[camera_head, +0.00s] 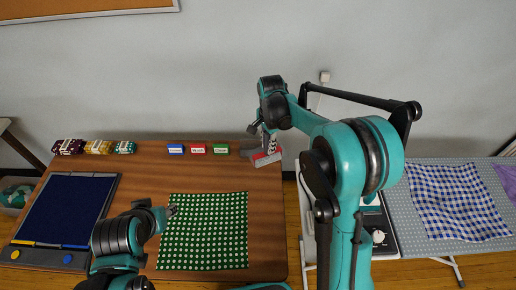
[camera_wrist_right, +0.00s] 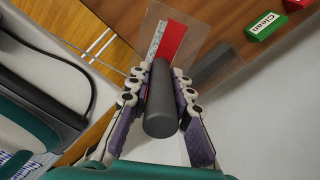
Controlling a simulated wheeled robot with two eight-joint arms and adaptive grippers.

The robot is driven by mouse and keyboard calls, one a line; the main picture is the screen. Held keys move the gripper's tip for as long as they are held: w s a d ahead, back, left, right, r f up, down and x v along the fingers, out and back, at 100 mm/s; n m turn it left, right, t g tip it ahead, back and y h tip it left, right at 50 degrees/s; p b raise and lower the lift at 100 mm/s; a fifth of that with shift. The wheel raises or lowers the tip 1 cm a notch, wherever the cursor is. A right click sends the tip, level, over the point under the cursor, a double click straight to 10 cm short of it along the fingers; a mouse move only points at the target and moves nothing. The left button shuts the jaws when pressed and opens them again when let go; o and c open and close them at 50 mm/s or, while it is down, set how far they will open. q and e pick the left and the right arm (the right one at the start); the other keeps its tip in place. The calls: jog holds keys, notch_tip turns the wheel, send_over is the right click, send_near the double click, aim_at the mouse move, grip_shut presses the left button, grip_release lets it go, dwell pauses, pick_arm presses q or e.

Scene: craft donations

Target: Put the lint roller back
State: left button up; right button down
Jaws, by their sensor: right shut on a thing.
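The lint roller (camera_wrist_right: 160,108) shows in the right wrist view as a dark grey cylinder, seen nearly end-on. My right gripper (camera_wrist_right: 160,82) is shut on it, one finger on each side. In the head view my right gripper (camera_head: 264,130) is over the back right corner of the wooden table. A red piece with a pale strip (camera_head: 267,159) lies below it there; it shows beyond the roller in the wrist view (camera_wrist_right: 174,40). Whether the roller touches it I cannot tell. My left gripper (camera_head: 173,211) is at the left edge of the green dotted cloth (camera_head: 205,232); its jaws are too small to read.
Blue, red and green label blocks (camera_head: 198,149) stand along the table's back. Several rolled cloth bundles (camera_head: 97,147) lie back left, behind a dark blue board (camera_head: 64,210). An ironing board (camera_head: 450,245) with a blue checked cloth (camera_head: 457,200) is at the right.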

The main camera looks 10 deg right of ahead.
jog(key=m, duration=0.1)
jog(key=w+m, duration=0.1)
jog(key=w+a+m, duration=0.1)
jog(key=shift+r, duration=0.25)
jog(key=shift+w+f+m, duration=0.15)
jog(key=shift+w+m, duration=0.5)
jog(key=shift+m, duration=0.25)
jog(key=w+f+b, duration=0.4)
jog(key=w+f, duration=0.6)
jog(key=w, duration=0.1)
jog(key=shift+w+a+f, duration=0.15)
jog(key=shift+w+f, duration=0.1)
jog(key=shift+f, duration=0.15)
jog(key=shift+b, duration=0.3)
jog(key=shift+f, duration=0.45)
jog(key=c, duration=1.4)
grip_release()
jog(key=shift+o, duration=0.2)
jog(key=shift+r, duration=0.2)
